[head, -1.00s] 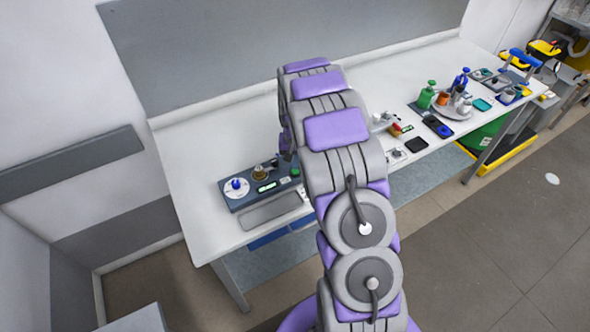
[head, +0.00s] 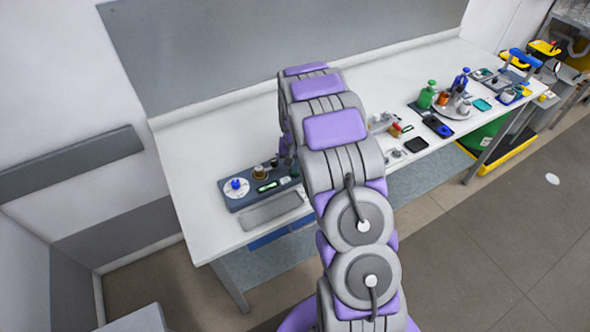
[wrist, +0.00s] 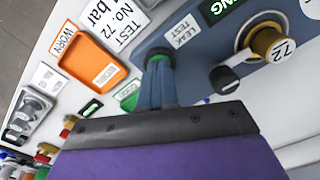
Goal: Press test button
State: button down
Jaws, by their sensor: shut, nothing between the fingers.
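The test panel is a long dark blue-grey unit (head: 238,201) at the left end of the white bench. It also fills the upper right of the wrist view (wrist: 195,62). A green button (wrist: 159,58) sits on it beside a "LEAK TEST" label (wrist: 183,31). My gripper (wrist: 158,68) is shut, with its fingertips at the button and covering part of it. They look to be touching it, but how far it is pressed cannot be told. A lit green display (wrist: 222,8) shows letters ending in "NG". In the head view my arm largely hides the gripper.
A brass fitting tagged 72 (wrist: 267,42) and a black knob (wrist: 225,77) stand right of the button. An orange "WORN" tray (wrist: 92,65) lies left. A grey plate (head: 270,211) lies before the panel. Bottles (head: 427,95) and tools occupy the bench's right side.

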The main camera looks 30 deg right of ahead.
jog(key=shift+r+p, duration=0.7)
jog(key=shift+r, duration=1.6)
jog(key=shift+r+p, duration=0.35)
jog(key=shift+r, duration=0.85)
